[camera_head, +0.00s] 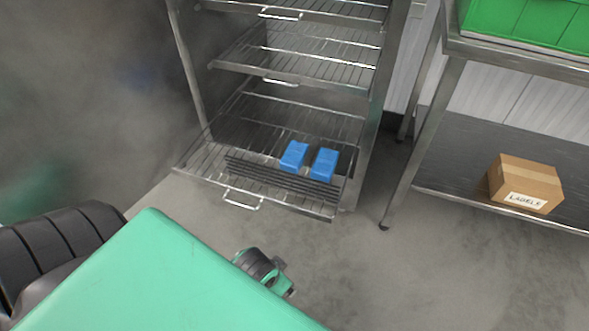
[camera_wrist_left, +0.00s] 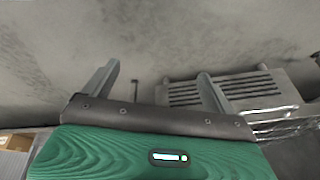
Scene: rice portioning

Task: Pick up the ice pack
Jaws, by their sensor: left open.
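Two blue ice packs, a left one (camera_head: 294,156) and a right one (camera_head: 324,164), lie side by side with a small gap on the lowest wire shelf (camera_head: 205,160) of an open metal rack. They are behind a dark slatted piece (camera_head: 282,183) at the shelf's front. My left gripper (camera_wrist_left: 155,88) shows in its wrist view with its two fingers wide apart and nothing between them. No ice pack shows in that view. In the head view I cannot make out the left fingers. My right gripper is not in view.
More wire shelves (camera_head: 300,62) are above the packs, and rack posts stand at both sides. A steel table (camera_head: 455,130) at the right holds a green crate (camera_head: 530,22) on top and a cardboard box (camera_head: 525,184) below. Mist blurs the left.

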